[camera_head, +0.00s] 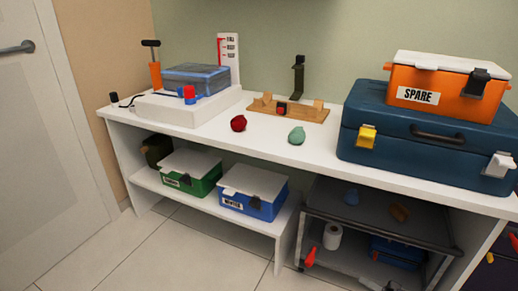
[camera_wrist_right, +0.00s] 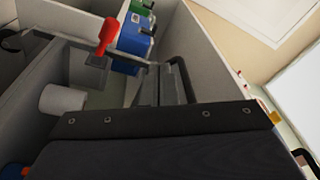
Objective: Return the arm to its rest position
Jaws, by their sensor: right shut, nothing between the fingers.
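My right gripper (camera_wrist_right: 168,84) shows in the right wrist view, its two grey fingers close together with nothing between them. My left gripper is in neither view.
A white bench (camera_head: 340,158) carries a blue case (camera_head: 400,142), an orange SPARE box (camera_head: 440,92), a red lump (camera_head: 238,123) and a green lump (camera_head: 297,136). Green (camera_head: 195,178) and blue (camera_head: 250,200) boxes sit below. The floor (camera_head: 150,255) at front left is clear.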

